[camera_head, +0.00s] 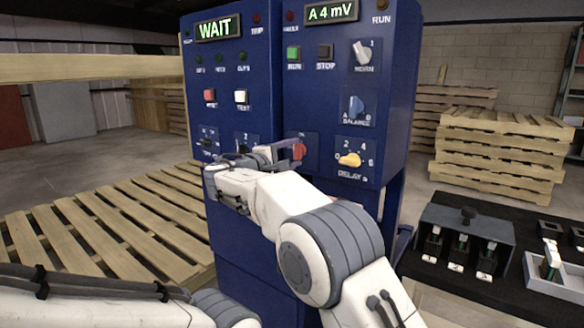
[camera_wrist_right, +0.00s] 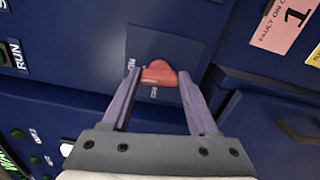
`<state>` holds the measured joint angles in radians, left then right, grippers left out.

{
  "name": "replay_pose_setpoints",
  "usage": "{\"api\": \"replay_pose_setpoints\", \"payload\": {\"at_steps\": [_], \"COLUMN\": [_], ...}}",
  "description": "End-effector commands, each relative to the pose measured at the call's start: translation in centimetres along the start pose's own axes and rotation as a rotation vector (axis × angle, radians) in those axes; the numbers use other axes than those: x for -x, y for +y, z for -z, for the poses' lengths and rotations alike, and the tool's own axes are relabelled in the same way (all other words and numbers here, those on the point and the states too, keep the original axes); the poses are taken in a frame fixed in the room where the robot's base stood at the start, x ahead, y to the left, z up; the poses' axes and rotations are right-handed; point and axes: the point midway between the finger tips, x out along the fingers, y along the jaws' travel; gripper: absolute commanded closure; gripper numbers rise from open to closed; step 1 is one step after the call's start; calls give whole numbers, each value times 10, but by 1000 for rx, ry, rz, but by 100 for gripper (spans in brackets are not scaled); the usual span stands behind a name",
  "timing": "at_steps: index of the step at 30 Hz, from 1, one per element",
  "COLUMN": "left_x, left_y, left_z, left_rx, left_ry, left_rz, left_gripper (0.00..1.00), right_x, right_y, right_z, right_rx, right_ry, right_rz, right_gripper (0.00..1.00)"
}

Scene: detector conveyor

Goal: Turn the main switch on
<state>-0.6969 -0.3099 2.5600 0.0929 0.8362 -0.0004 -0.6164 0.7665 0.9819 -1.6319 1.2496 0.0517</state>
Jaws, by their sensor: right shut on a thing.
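The main switch appears to be the red rotary knob (camera_head: 299,151) on the lower part of the right blue cabinet, left of the yellow delay knob. My right gripper (camera_head: 291,150) reaches in from the front and is shut on this red knob. In the right wrist view the red knob (camera_wrist_right: 158,72) sits between the two finger ends of my right gripper (camera_wrist_right: 158,80). Small white labels stand beside and below the knob, too small to read surely. My left arm shows at the bottom left of the head view; its gripper is out of view.
The yellow delay knob (camera_head: 349,160) and blue balance knob (camera_head: 356,106) are close to my right arm.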

Motion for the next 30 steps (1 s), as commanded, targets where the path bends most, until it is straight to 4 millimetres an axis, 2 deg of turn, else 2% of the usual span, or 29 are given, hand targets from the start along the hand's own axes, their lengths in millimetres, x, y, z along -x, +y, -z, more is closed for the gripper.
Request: {"api": "replay_pose_setpoints", "payload": {"at_steps": [1, 9, 26, 27, 28, 29, 30], "left_x": [-8, -19, -21, -21, -21, -21, -21], "left_y": [-1, -1, -2, -2, -2, -2, -2], "left_z": [0, -1, -1, -1, -1, -1, -1], "left_rx": [0, 0, 0, 0, 0, 0, 0], "left_ry": [0, 0, 0, 0, 0, 0, 0], "left_rz": [0, 0, 0, 0, 0, 0, 0], "left_gripper": [50, 50, 50, 50, 50, 50, 50], "right_x": [2, 2, 2, 2, 2, 2, 2], "right_y": [-7, -6, -4, -4, -4, -4, -4], "right_z": [2, 2, 2, 2, 2, 2, 1], "right_rx": [-27, -123, -151, -151, -151, -151, -151], "right_ry": [0, -1, -1, -1, 0, 0, -1], "right_rz": [5, 7, 7, 7, 7, 6, 6], "right_gripper": [96, 96, 96, 29, 17, 10, 10]}}
